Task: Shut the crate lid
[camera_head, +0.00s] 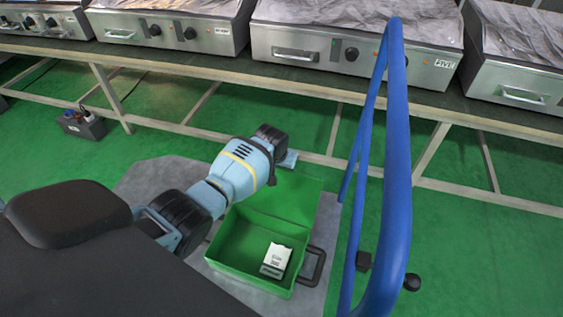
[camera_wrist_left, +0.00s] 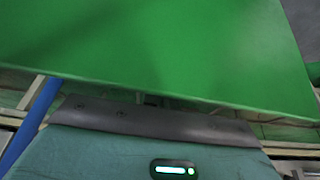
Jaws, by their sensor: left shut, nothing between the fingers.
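The green crate (camera_head: 222,247) sits on a grey floor patch, open at the top. Its green lid (camera_head: 303,192) stands raised at the crate's far side. A white box with dark print (camera_head: 276,258) lies inside the crate. My left gripper (camera_head: 289,160) is at the far edge of the lid, partly hidden by my own arm; its fingers are shut and hold nothing. I cannot tell whether it touches the lid. In the left wrist view the lid (camera_wrist_left: 160,45) fills most of the upper picture, close to the hand. My right gripper is out of view.
A blue tubular frame (camera_head: 397,160) rises to the right of the crate. A long bench (camera_head: 215,68) with several metal heating units, one being (camera_head: 350,45) a unit marked FIVE, runs across the back. A small dark box (camera_head: 82,124) stands beneath it.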

